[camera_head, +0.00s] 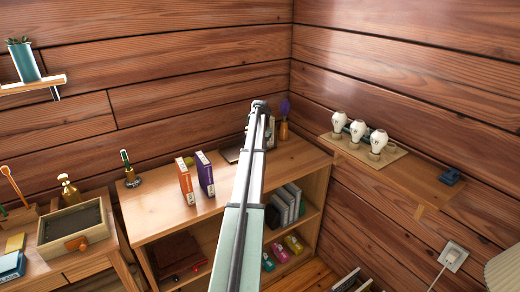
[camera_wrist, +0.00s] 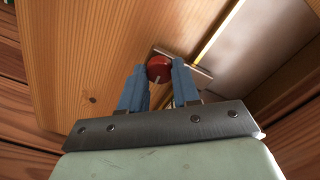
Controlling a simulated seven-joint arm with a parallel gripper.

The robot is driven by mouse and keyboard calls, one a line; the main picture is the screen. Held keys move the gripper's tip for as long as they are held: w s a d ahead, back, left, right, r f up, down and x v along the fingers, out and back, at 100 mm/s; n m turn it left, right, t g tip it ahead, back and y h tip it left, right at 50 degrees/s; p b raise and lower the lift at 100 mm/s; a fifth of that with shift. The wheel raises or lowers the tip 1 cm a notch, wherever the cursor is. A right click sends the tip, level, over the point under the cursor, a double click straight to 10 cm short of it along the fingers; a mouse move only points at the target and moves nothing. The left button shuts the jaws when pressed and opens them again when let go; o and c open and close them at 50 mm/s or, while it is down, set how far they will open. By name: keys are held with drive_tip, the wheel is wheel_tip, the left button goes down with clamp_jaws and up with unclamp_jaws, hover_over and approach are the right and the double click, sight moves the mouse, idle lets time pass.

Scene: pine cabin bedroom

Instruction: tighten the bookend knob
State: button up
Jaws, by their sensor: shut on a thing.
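The bookend knob (camera_wrist: 158,67) is red and round, with a pale mark on its near side, in the wrist view. It sits against a thin grey metal plate (camera_wrist: 198,70), which looks like part of the bookend. My gripper (camera_wrist: 158,74) has its two blue fingers on either side of the knob and is shut on it. The fingers cover the knob's sides. In the head view my arm hides the gripper and the knob; I cannot make out either there.
Two upright books, orange (camera_head: 185,182) and purple (camera_head: 205,174), stand on the wooden cabinet (camera_head: 150,212), left of my arm. A purple-topped item (camera_head: 284,118) stands at the back. A wall shelf (camera_head: 415,180) on the right holds three white bulb-shaped things (camera_head: 357,129).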

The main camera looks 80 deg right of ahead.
idle(0.3)
drive_tip(key=o, duration=1.1)
drive_tip(key=shift+c, duration=0.2)
wheel_tip(320, 180, up, 14)
drive_tip(key=shift+f, duration=0.1)
